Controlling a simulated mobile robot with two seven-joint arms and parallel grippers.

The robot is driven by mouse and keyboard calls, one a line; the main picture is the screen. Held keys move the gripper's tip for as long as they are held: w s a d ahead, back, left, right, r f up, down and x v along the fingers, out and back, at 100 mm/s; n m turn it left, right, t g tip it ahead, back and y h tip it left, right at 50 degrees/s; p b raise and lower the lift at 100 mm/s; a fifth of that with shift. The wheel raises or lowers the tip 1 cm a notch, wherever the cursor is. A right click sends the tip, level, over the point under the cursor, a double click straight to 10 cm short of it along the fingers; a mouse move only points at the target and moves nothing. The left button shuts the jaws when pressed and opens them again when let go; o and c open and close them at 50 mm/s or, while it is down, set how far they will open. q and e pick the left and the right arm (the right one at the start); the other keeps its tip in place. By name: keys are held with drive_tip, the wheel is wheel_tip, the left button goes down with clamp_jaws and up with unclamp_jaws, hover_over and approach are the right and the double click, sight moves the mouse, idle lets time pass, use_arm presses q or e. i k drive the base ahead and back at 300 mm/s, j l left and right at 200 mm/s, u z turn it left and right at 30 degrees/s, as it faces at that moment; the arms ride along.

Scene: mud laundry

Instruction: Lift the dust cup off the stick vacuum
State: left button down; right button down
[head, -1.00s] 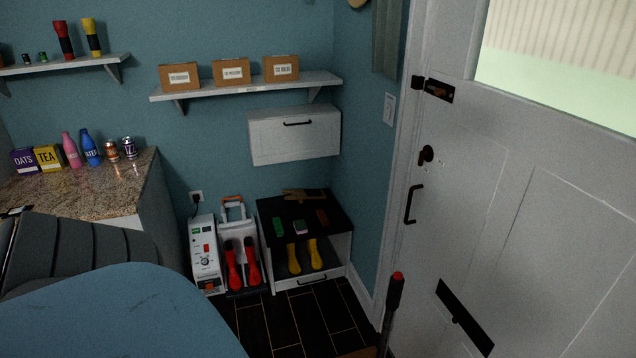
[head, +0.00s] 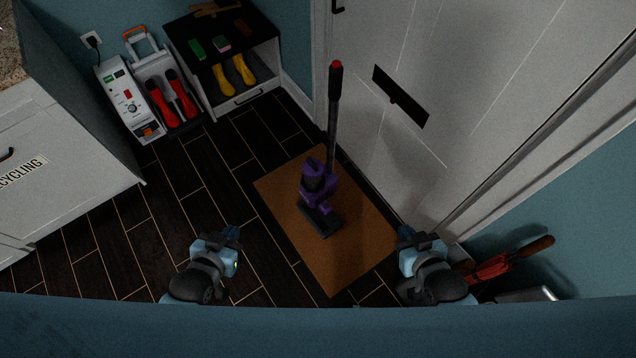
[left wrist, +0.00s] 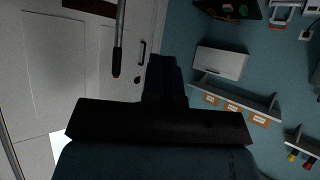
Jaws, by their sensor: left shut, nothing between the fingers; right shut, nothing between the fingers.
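The stick vacuum stands upright on a brown mat (head: 345,255), close to the white door. Its purple body (head: 318,180) is low down, above a dark floor head (head: 322,222), and its grey tube rises to a dark handle with a red top (head: 335,80). The purple dust cup cannot be clearly told from the body at this distance. My left gripper (head: 234,234) is shut and empty, left of the mat. My right gripper (head: 406,234) is shut and empty, over the mat's right edge. Both are apart from the vacuum. The left wrist view shows the vacuum's handle (left wrist: 117,62).
A black-topped bench (head: 215,45) holding yellow boots, a white machine (head: 128,98) and red boots (head: 179,97) stand at the back left. A white cabinet (head: 70,180) is at left. A red-and-wood tool (head: 495,266) lies at lower right. Dark floor left of the mat is clear.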

sight(312, 168)
drive_tip(key=i+j, duration=0.1)
drive_tip(key=j, duration=0.25)
drive_tip(key=i+j, duration=0.15)
drive_tip(key=j, duration=0.2)
drive_tip(key=i+j, duration=0.1)
drive_tip(key=j, duration=0.25)
drive_tip(key=i+j+z, duration=0.1)
drive_tip(key=j, duration=0.3)
drive_tip(key=i+j, duration=0.1)
drive_tip(key=j, duration=0.25)
drive_tip(key=j+z, duration=0.15)
drive_tip(key=z, duration=2.05)
drive_tip(key=i+j, duration=0.05)
